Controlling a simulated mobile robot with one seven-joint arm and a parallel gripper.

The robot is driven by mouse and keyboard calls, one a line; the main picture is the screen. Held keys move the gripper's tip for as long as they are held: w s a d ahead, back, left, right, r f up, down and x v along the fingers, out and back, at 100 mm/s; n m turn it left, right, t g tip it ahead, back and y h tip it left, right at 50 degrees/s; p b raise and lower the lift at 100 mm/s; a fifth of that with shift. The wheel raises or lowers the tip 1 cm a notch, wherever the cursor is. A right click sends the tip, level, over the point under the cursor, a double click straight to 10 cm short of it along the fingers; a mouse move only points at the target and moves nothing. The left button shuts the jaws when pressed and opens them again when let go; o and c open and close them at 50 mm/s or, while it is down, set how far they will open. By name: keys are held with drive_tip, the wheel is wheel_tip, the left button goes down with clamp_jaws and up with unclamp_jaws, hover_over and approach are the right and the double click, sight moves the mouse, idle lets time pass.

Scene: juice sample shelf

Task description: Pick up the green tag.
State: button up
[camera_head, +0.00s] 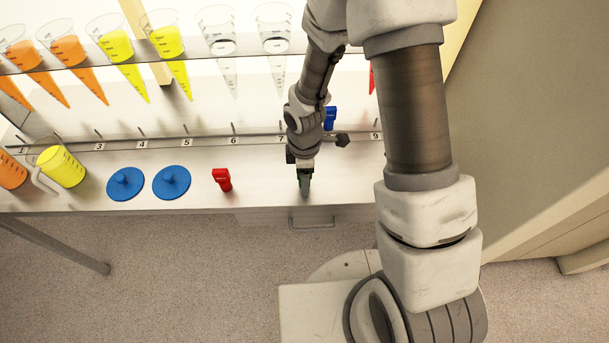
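My gripper (304,188) points down over the front part of the bench, between the red tag and the dark knob-like piece. Small bits of a green thing, likely the green tag (311,174), show at the gripper's fingers; the rest is hidden behind them. I cannot tell whether the fingers are closed on it or only around it. A red tag (222,180) stands on the bench to the left of my gripper. A blue tag (330,118) shows farther back, just right of my arm.
The bench (262,195) also holds two blue round lids (125,184) (171,182) and a jug of yellow juice (61,166). A numbered rail (210,141) and a rack of cones with orange, yellow and clear contents (117,45) lie behind. A drawer handle (312,222) is below the front edge.

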drive_tip(key=shift+c, duration=0.3)
clamp_jaws()
drive_tip(key=shift+r, duration=0.1)
